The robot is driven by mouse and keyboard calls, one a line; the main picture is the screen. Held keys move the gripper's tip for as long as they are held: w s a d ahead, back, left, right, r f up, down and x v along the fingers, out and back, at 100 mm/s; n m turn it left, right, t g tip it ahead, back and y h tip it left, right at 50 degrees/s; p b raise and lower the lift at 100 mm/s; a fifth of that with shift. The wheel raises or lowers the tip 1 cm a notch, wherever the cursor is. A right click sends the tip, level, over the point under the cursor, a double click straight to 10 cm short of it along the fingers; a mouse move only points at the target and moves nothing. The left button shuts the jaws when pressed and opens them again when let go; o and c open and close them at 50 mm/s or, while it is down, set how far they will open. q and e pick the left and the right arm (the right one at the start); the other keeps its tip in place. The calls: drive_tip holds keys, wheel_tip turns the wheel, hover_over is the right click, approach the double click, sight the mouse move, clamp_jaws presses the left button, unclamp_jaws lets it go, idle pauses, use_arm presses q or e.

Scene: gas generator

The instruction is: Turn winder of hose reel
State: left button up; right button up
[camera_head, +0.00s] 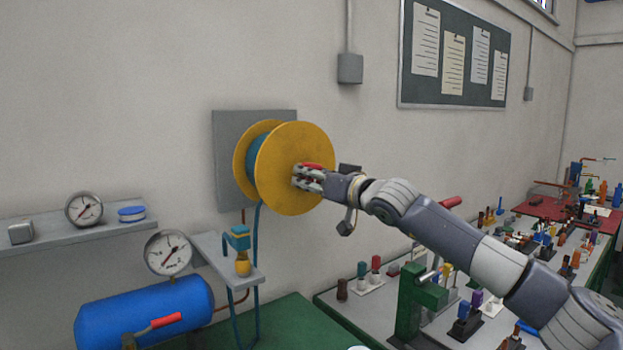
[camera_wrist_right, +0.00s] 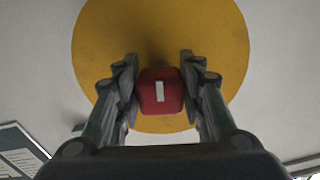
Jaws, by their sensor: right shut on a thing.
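The hose reel (camera_head: 291,200) is a yellow spool on a grey wall plate, with blue hose wound between its two discs. Its red winder handle (camera_head: 313,165) sticks out from the front disc. My right gripper (camera_head: 304,178) is at the disc's face, shut on the winder. In the right wrist view the red winder (camera_wrist_right: 160,92) is between the two fingers, with the yellow disc behind it. The fingers partly hide the winder in the head view. My left gripper is not in view.
A small shelf with a blue tap (camera_head: 238,238) is below the reel. A blue tank (camera_head: 150,305) with a gauge (camera_head: 168,253) is at lower left. A bench with several tools (camera_head: 440,285) lies under my right arm.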

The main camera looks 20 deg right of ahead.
drive_tip(key=shift+f, duration=0.1)
drive_tip(key=o, duration=1.1)
drive_tip(key=v, duration=1.2)
